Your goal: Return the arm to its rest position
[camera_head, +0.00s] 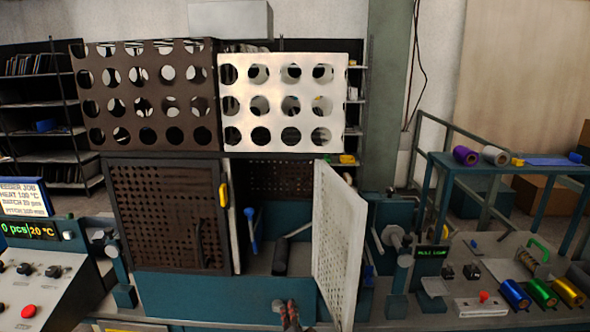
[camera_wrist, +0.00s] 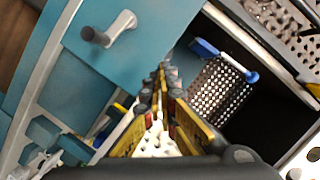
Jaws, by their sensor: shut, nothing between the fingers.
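The cabinet's white perforated right door (camera_head: 340,245) stands open, swung outward, to the right of my gripper. The dark perforated left door (camera_head: 170,215) is shut. Most of my arm is outside the head view.
A control panel with a red button (camera_head: 28,311) stands at left. Coloured foil rolls (camera_head: 541,293) lie on the right bench. A crank wheel (camera_head: 394,237) stands right of the open door.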

